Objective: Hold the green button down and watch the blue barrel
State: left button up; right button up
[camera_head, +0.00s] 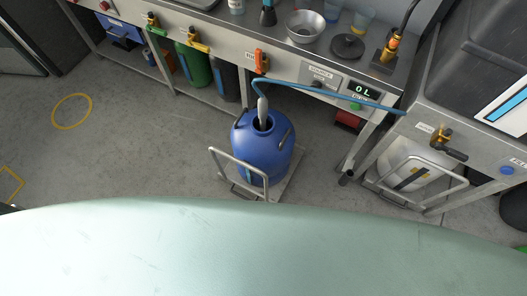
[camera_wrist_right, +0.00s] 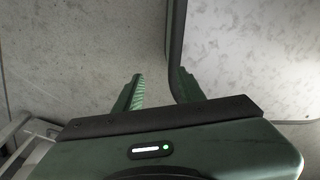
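The blue barrel (camera_head: 255,151) stands upright on a small trolley on the floor, in the middle of the head view. The grey nozzle (camera_head: 262,108) of a blue hose (camera_head: 310,88) reaches into its dark top opening; the liquid level inside cannot be made out. A small green patch (camera_head: 355,106) sits just under a display (camera_head: 363,91) reading "0 L" on the bench front; it may be the green button, too small to be sure. My left gripper is not in view.
A steel bench with a bowl (camera_head: 305,27) and cups runs along the back. The trolley's handle (camera_head: 238,165) stands in front of the barrel. A white container (camera_head: 408,172) is under the right bench. Floor at left is clear. A dark-edged pale panel (camera_wrist_right: 245,60) is beside my right gripper.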

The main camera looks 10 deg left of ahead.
grip_shut()
dwell(1.4)
